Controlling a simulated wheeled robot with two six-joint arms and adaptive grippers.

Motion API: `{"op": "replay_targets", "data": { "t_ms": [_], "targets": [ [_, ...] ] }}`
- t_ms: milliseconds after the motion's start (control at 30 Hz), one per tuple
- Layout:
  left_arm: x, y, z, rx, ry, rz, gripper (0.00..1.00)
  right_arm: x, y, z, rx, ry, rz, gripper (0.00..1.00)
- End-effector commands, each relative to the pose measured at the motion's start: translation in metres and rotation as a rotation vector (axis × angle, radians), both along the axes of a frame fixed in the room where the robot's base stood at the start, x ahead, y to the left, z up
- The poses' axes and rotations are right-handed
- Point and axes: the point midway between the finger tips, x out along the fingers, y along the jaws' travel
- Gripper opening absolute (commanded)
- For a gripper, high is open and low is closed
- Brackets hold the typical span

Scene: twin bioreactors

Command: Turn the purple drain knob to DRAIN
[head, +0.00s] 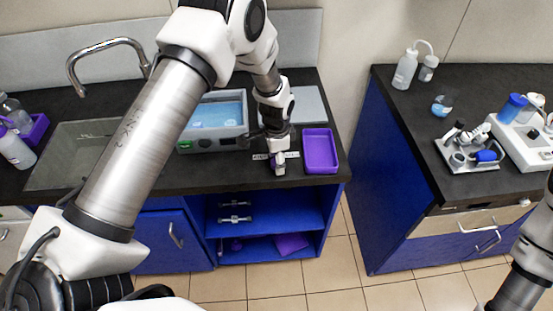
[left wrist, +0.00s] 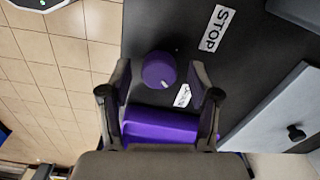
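The purple knob (left wrist: 159,70) sits on the dark bench top in the left wrist view. A small pale mark on its face lies at its lower right. A white label reading STOP (left wrist: 217,28) lies up and right of it. A second white label (left wrist: 183,96) is partly hidden by a finger and I cannot read it. My left gripper (left wrist: 160,82) is open, with one finger on each side of the knob and visible gaps. In the head view my left gripper (head: 279,168) points down at the bench's front edge and mostly hides the knob. My right gripper is out of view.
A purple tray (head: 320,151) stands just right of the left gripper; it also shows in the left wrist view (left wrist: 160,128). A water bath (head: 215,112) stands behind the gripper. A sink (head: 75,150) is at the left. A second bench (head: 400,118) lies across a floor gap.

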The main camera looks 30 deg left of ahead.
Motion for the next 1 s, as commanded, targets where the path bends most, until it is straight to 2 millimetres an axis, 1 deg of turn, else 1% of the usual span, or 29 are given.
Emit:
{"op": "replay_targets", "data": {
  "t_ms": [167, 267, 367, 467, 600, 700, 833, 1000],
  "targets": [
    [-0.001, 0.000, 0.000, 0.000, 0.001, 0.000, 0.62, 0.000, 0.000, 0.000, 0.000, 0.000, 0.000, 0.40],
    [0.000, 0.000, 0.004, 0.000, 0.001, 0.001, 0.62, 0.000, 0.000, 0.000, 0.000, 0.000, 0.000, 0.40],
    [0.000, 0.000, 0.017, 0.000, 0.000, 0.001, 0.62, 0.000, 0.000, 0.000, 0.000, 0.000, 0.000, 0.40],
    [0.001, 0.000, 0.040, 0.000, -0.003, 0.001, 0.62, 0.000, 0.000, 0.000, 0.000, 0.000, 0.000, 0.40],
    [0.000, 0.000, 0.077, 0.000, -0.003, 0.001, 0.62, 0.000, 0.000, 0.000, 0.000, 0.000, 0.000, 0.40],
    [0.000, 0.000, 0.099, 0.000, -0.001, 0.000, 0.62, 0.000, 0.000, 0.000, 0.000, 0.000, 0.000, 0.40],
    [0.000, 0.000, 0.116, 0.000, 0.000, 0.000, 0.62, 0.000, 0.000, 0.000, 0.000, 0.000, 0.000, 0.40],
    [0.000, 0.000, 0.120, 0.000, 0.001, 0.000, 0.62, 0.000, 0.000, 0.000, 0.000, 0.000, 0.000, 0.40]
  ]
}}
